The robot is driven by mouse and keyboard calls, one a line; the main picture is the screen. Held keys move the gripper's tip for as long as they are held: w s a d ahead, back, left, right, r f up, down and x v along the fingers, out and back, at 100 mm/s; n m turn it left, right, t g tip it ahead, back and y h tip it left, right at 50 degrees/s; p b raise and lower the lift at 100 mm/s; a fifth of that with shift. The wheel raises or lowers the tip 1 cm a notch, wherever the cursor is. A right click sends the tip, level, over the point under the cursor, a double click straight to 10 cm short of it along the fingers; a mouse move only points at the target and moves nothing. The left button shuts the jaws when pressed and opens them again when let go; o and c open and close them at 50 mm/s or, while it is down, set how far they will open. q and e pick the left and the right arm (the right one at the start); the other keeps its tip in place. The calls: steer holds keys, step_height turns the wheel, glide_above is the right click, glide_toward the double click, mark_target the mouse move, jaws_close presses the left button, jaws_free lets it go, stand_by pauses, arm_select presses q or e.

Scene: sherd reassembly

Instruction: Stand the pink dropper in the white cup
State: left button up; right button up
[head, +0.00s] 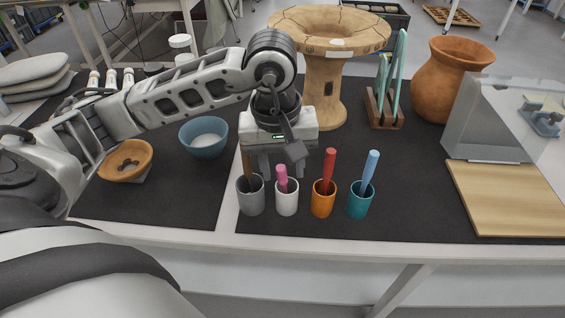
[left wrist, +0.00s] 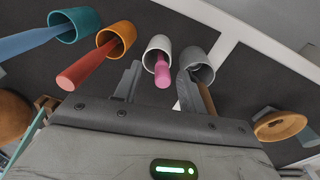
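The pink dropper (head: 282,178) stands in the white cup (head: 287,200), leaning slightly, with its upper part above the rim. In the left wrist view the dropper (left wrist: 162,72) and the white cup (left wrist: 158,46) show beyond my fingers. My left gripper (head: 283,168) is above and just behind the cup, pointing down. Its two fingers are apart, with nothing held between them; the gap also shows in the left wrist view (left wrist: 159,86). The dropper's lower end is hidden inside the cup. My right gripper is not in view.
A grey cup (head: 251,200) with a brown stick stands left of the white cup. An orange cup (head: 323,202) with a red stick and a teal cup (head: 359,205) with a blue stick stand right. A blue bowl (head: 203,145) is left; a wooden stand (head: 325,90) is behind.

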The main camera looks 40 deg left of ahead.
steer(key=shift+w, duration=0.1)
arm_select(q)
steer(key=shift+r, duration=0.15)
steer(key=r+p, duration=0.2)
steer(key=r, duration=0.1)
steer(key=r+p, duration=0.2)
steer(key=r, duration=0.1)
steer(key=shift+s+a+r, duration=0.15)
steer(key=shift+s+r, duration=0.05)
step_height(320, 180, up, 9)
steer(key=p, duration=0.5)
steer(key=shift+s+a, duration=0.15)
steer(key=shift+s, duration=0.25)
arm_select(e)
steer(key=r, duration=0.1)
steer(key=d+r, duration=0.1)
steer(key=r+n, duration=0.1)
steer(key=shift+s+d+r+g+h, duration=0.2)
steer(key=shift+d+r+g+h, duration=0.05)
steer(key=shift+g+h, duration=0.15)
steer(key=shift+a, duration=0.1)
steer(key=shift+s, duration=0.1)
